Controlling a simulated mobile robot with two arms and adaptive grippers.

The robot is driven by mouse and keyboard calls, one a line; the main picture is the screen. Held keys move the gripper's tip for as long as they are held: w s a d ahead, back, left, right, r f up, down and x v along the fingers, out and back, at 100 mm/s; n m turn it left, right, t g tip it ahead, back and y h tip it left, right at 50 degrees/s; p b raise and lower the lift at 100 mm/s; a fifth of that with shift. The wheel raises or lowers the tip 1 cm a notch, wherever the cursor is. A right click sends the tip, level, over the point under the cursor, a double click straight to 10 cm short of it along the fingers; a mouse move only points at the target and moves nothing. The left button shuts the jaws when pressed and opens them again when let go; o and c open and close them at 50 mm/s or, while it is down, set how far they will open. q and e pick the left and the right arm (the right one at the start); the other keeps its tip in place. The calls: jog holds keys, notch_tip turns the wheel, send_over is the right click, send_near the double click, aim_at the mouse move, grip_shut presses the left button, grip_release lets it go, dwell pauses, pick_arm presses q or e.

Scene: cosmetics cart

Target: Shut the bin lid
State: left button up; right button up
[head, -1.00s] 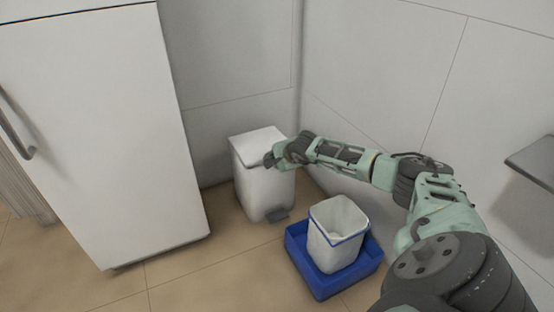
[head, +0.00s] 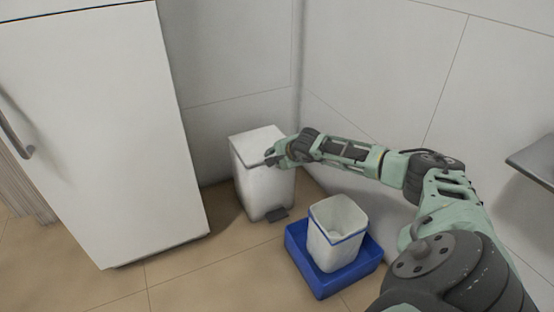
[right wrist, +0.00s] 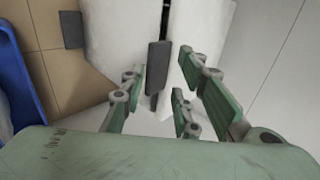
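The white bin (head: 264,190) stands on the floor in the corner, with a dark pedal (head: 277,214) at its front foot. Its white lid (head: 256,142) lies over the top, nearly level in the head view. In the right wrist view a narrow dark gap shows between the bin body (right wrist: 112,55) and the lid (right wrist: 203,45). My right gripper (head: 270,155) is at the lid's right front edge. Its fingers (right wrist: 174,80) are apart, with nothing clearly held between them; contact with the lid cannot be told. My left gripper is not in view.
A white bucket (head: 335,249) with a blue band stands in a blue tray (head: 320,288) in front of the bin, below my right arm. A tall white fridge (head: 100,140) stands at the left. Walls close in behind and right. A grey shelf (head: 535,160) juts out at right.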

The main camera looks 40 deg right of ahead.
jog(key=shift+v, duration=2.8)
jog(key=shift+f, duration=0.1)
